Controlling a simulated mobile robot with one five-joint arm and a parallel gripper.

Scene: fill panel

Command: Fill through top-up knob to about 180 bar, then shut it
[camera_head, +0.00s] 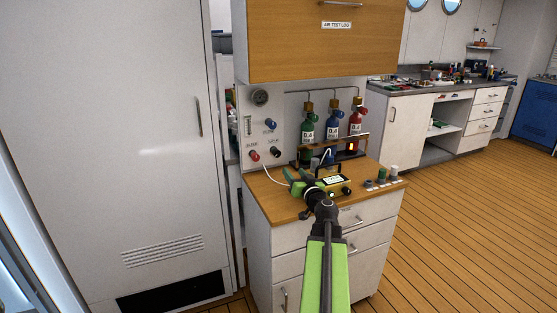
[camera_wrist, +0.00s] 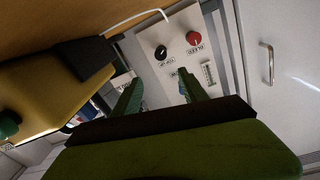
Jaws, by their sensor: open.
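The white fill panel (camera_head: 284,113) stands at the back of the wooden counter. It carries a round gauge (camera_head: 260,97) whose reading is too small to tell. A black knob (camera_head: 275,152), a red knob (camera_head: 254,155) and a blue knob (camera_head: 270,124) sit on the panel. The black knob (camera_wrist: 160,52) and the red knob (camera_wrist: 193,38) also show in the wrist view; their labels are upside down and too small to read surely. My gripper (camera_head: 292,181) is open and empty, in front of the panel. In the wrist view its fingers (camera_wrist: 158,80) point toward the panel, apart from the knobs.
Green, blue (camera_head: 333,124) and red (camera_head: 356,120) cylinders stand in a rack right of the knobs. A wooden cabinet (camera_head: 318,38) overhangs; a tall white locker (camera_head: 105,130) stands left.

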